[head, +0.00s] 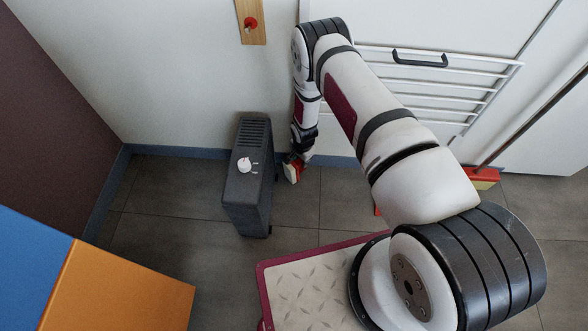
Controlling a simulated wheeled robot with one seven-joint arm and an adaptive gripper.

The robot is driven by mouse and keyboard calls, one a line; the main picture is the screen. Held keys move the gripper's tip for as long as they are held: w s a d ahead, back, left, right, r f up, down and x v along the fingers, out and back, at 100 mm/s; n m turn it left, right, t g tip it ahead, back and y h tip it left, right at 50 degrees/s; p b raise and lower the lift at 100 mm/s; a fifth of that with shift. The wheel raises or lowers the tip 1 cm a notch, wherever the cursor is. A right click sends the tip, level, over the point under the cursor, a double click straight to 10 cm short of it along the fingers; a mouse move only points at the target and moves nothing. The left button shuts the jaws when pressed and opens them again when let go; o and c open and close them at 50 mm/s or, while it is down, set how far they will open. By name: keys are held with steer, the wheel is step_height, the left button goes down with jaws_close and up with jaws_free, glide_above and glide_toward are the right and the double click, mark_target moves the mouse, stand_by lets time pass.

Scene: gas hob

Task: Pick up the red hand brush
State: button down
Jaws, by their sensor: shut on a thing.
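The red hand brush (293,171) is near the floor by the wall, just right of the dark heater. It looks red with a pale part, and is small and partly hidden in this view. My gripper (296,160) is at the lower end of my arm, pointing down, shut on the brush. I cannot tell whether the brush still touches the floor.
A dark grey heater (248,180) with a white knob stands close left of my gripper. A white drying rack (450,75) is on the wall behind my arm. A red broom (482,178) stands at the right. Tiled floor (165,215) is clear at left.

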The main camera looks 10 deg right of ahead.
steer(key=shift+w+a+r, duration=0.1)
steer(key=shift+w+r, duration=0.05)
steer(key=shift+r, duration=0.05)
steer(key=shift+r, duration=0.3)
steer(key=r+p, duration=0.3)
steer(key=r, duration=0.3)
steer(key=shift+a+p, duration=0.2)
steer(key=shift+p, duration=0.15)
steer(key=s+d+p, duration=0.4)
steer(key=s+d, duration=0.2)
steer(key=s, duration=0.7)
steer(key=shift+d, duration=0.15)
